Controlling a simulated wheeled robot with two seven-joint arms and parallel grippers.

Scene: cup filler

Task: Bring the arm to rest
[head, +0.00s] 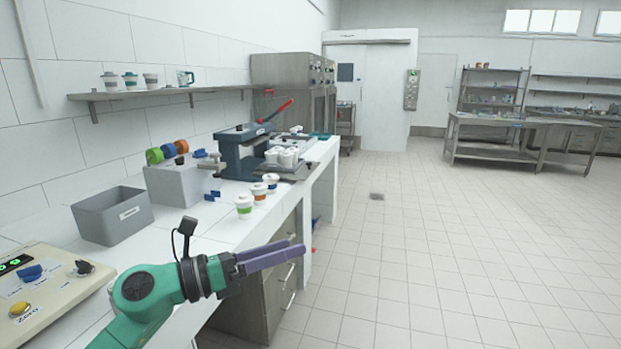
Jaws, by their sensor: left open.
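My left arm comes in from the lower left, green with a dark wrist. Its gripper (290,254) has two purple fingers pointing right. The fingers look close together from this angle, but the gripper is open, with nothing visible between them. It is in front of the counter's front edge, by the drawer fronts, and apart from the cups. My right gripper is not in view.
Three cups with coloured bands (244,206) stand near the counter edge behind my gripper. A grey bin (112,216), a press with a red lever (243,150) and a control panel (45,290) occupy the counter. Open tiled floor (430,250) lies to the right.

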